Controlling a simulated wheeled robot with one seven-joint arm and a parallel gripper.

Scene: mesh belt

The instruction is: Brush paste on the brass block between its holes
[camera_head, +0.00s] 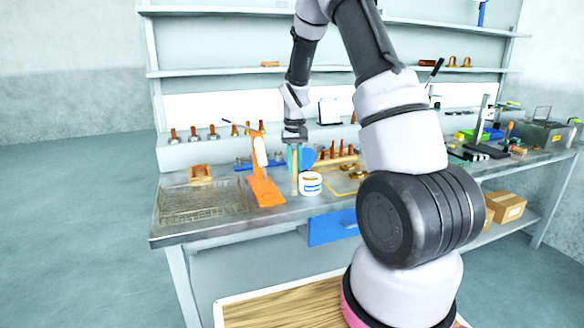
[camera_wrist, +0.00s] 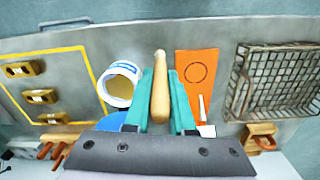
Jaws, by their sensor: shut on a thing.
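My gripper (camera_wrist: 160,105), with teal fingers, is shut on a brush with a pale wooden handle (camera_wrist: 160,85). In the head view the brush (camera_head: 294,172) hangs roughly upright just left of the paste pot (camera_head: 310,184). The pot is white with a blue label and open at the top; it also shows in the wrist view (camera_wrist: 120,82), left of the brush and apart from the handle. I cannot make out the bristles. Several brass blocks with dark holes, one of them (camera_wrist: 44,97), lie inside a yellow outline (camera_wrist: 88,62). I cannot see any paste on them.
An orange stand (camera_head: 264,188) is left of the brush. A wire mesh tray (camera_head: 200,203) lies farther left on the metal bench. Copper-coloured parts (camera_head: 338,152) stand in a row behind. A small wooden box (camera_head: 200,174) sits at the back left.

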